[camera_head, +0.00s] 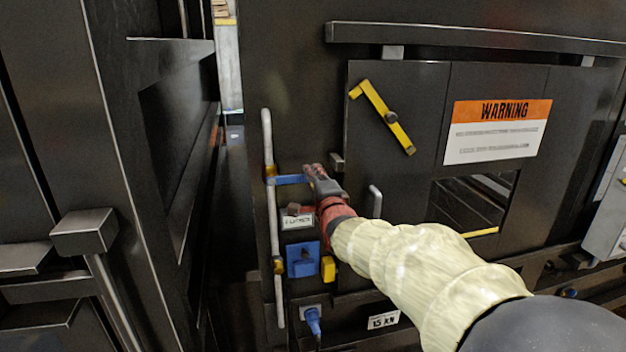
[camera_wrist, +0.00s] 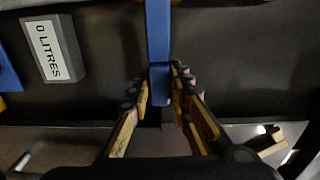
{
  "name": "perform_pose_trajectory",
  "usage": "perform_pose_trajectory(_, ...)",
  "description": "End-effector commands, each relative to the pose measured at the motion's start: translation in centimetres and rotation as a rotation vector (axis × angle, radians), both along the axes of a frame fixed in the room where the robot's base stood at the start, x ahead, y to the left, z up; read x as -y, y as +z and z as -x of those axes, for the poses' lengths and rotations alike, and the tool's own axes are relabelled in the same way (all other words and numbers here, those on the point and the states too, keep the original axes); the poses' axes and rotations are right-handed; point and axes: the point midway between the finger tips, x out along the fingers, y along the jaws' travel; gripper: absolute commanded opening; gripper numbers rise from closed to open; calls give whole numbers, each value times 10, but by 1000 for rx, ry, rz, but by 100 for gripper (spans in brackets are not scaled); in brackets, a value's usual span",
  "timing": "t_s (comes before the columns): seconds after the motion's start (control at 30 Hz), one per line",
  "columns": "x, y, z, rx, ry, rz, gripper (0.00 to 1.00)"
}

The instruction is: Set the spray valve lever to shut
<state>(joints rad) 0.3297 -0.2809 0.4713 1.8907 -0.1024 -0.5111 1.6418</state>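The spray valve lever is a flat blue bar (camera_head: 288,180). In the head view it lies level, running right from a grey upright pipe to my gripper (camera_head: 316,178). In the wrist view the blue lever (camera_wrist: 158,35) comes down from the top edge and its end sits between my two fingers (camera_wrist: 160,88). The fingertips are close against both sides of the lever's end, with hardly any gap to see. In the head view my gripper hides the lever's far end.
A "0 LITRES" box (camera_wrist: 52,50) is just below the lever. A blue box (camera_head: 303,260) and a yellow block (camera_head: 328,268) are lower down. A grey handle (camera_head: 375,201) stands out right of my gripper. A yellow bar (camera_head: 382,115) is above on the dark panel.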

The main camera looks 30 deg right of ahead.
Motion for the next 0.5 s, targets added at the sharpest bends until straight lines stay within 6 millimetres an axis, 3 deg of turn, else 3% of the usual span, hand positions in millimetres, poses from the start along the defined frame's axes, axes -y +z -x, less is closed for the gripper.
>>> perform_pose_trajectory(0.3, 0, 1, 0, 2, 0, -1, 38)
perform_pose_trajectory(0.5, 0, 1, 0, 3, 0, -2, 38)
